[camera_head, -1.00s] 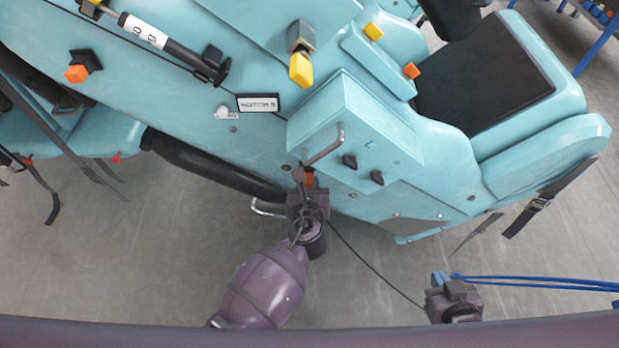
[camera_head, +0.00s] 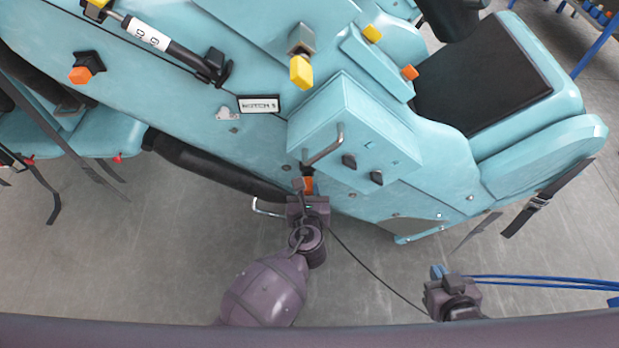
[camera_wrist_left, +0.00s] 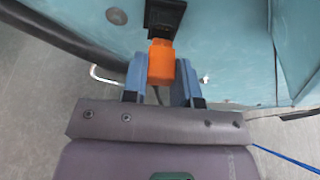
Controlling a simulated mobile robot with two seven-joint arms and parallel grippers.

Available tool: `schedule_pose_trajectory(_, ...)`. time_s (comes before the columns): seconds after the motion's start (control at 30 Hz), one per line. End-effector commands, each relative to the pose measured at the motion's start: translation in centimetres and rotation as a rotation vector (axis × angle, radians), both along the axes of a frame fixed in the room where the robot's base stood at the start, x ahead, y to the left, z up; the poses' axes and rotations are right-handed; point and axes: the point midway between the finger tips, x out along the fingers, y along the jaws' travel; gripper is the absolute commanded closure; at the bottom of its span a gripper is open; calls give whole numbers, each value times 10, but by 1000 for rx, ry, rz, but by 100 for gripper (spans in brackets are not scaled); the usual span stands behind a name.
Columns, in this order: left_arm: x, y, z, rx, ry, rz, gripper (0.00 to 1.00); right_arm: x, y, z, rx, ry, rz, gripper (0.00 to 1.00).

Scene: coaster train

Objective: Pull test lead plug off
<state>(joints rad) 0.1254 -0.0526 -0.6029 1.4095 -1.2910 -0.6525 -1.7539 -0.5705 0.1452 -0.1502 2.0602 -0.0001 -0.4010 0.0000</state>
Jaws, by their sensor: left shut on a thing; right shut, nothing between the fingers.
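The orange test lead plug (camera_head: 307,185) sits at the lower edge of the teal machine. It is clearer in the left wrist view (camera_wrist_left: 162,64). My left gripper (camera_head: 307,194) is shut on the plug, with a blue finger on each side of it (camera_wrist_left: 160,82). A black socket (camera_wrist_left: 164,16) on the teal body lies right above the plug. I cannot tell whether the plug still touches it. A thin black lead (camera_head: 370,268) runs from near my left gripper to the lower right. My right gripper (camera_head: 438,272) is shut and empty, low at the right, apart from the machine.
A teal box with a metal handle (camera_head: 325,148) and dark knobs juts out just above my left gripper. A bent metal bar (camera_head: 268,209) and a thick black tube (camera_head: 215,170) lie to its left. Blue cords (camera_head: 540,281) stretch right. Grey floor is open below.

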Motion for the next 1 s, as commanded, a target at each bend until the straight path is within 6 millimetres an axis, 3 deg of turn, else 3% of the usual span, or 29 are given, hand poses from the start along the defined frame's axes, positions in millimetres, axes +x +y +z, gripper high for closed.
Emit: schedule_pose_trajectory(1.0, -29, 0, 0, 1, 0, -1, 100, 10, 3, 15, 6, -26, -1, 100)
